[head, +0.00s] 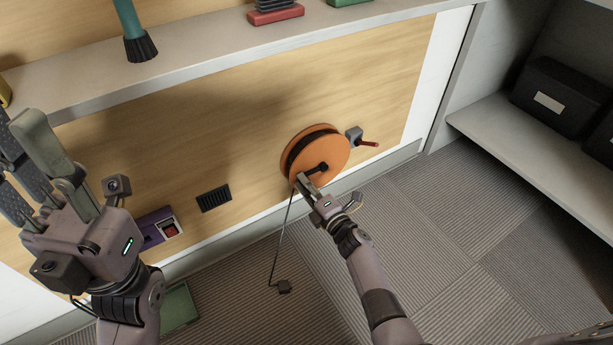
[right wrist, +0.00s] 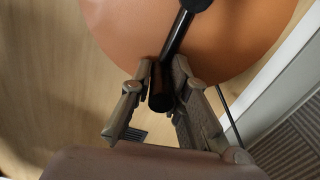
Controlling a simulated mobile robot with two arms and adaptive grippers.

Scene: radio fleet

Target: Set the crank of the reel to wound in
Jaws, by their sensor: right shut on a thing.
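The reel (head: 299,136) is an orange disc-shaped drum mounted on the wooden panel. Its black crank (head: 315,169) runs from the hub down and left on the reel's face. My right gripper (head: 302,181) is shut on the crank's black grip at the lower edge of the reel. In the right wrist view, the black grip (right wrist: 161,88) sits between the two fingers (right wrist: 162,78), and the orange drum (right wrist: 120,35) fills the background. A thin cord hangs from the reel to a dark plug (head: 284,287) at the floor. My left gripper (head: 18,130) is raised at the far left, open and empty.
A grey block with a red lever (head: 368,143) is close right of the reel. A black vent (head: 214,198) and a purple box with a red switch (head: 155,230) are left of it. A shelf (head: 210,65) runs above. A green tray (head: 180,308) lies low left.

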